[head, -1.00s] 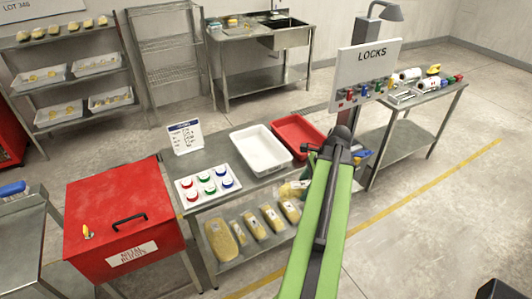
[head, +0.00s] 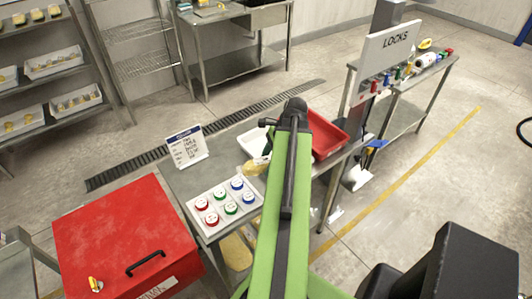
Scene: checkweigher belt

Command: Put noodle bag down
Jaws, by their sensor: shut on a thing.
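The yellowish noodle bag (head: 253,168) shows partly to the left of my green arm, at the near left edge of the white tray (head: 251,141). My arm hides the rest of it. My gripper (head: 267,150) is mostly hidden behind the dark end of the arm and is shut on the bag. The bag is over the steel bench (head: 183,183), but whether it touches the bench or the tray cannot be told. The red tray (head: 327,135) lies to the right of the arm.
A panel of red, green and blue buttons (head: 226,206) and an upright printed sign (head: 186,146) stand on the bench's left part. A red metal rejects box (head: 125,235) is at the near left. The LOCKS board (head: 390,45) rises at the bench's right end.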

